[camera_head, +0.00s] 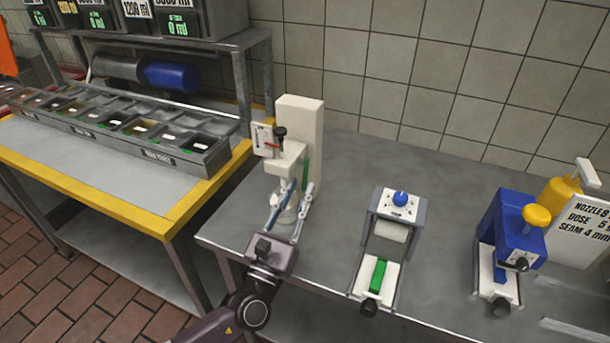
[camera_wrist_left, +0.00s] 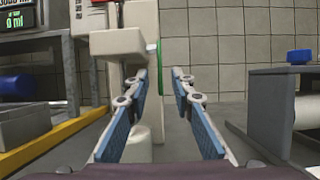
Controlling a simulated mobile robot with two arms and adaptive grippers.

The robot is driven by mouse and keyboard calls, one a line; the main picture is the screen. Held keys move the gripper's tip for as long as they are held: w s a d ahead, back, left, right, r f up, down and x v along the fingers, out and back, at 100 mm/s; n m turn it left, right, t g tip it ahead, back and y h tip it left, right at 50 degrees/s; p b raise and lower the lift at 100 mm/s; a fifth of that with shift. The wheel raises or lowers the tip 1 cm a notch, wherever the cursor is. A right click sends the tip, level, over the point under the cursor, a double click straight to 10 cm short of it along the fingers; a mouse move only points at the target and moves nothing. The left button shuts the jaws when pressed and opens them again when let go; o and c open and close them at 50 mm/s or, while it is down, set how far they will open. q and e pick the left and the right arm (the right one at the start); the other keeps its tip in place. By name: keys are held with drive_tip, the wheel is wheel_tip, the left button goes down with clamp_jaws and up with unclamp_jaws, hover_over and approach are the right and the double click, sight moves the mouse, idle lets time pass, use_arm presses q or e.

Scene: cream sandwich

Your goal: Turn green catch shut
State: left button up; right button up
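A tall white machine (camera_head: 303,120) stands at the left of the grey metal bench. A narrow upright green strip (camera_head: 306,172), perhaps the green catch, shows on its right side. I cannot tell whether a fingertip touches the green piece. My right gripper is out of view.
A pale cup-like part (camera_wrist_left: 139,142) sits low beside the left finger. A middle device (camera_head: 398,205) with a green bar (camera_head: 379,274) and a blue device (camera_head: 510,232) stand to the right. A yellow-edged table (camera_head: 190,205) stands at left. Bench between the devices is clear.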

sight(303, 185)
use_arm(q)
drive_tip(key=x, duration=0.2)
drive_tip(key=shift+w+d, duration=0.1)
drive_tip(key=shift+w, duration=0.25)
drive_tip(key=shift+w+d, duration=0.1)
drive_tip(key=shift+w, duration=0.2)
drive_tip(key=shift+r, duration=0.1)
clamp_jaws()
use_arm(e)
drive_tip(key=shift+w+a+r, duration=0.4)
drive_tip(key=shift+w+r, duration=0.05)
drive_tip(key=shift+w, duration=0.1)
use_arm(q)
drive_tip(key=shift+p, duration=0.3)
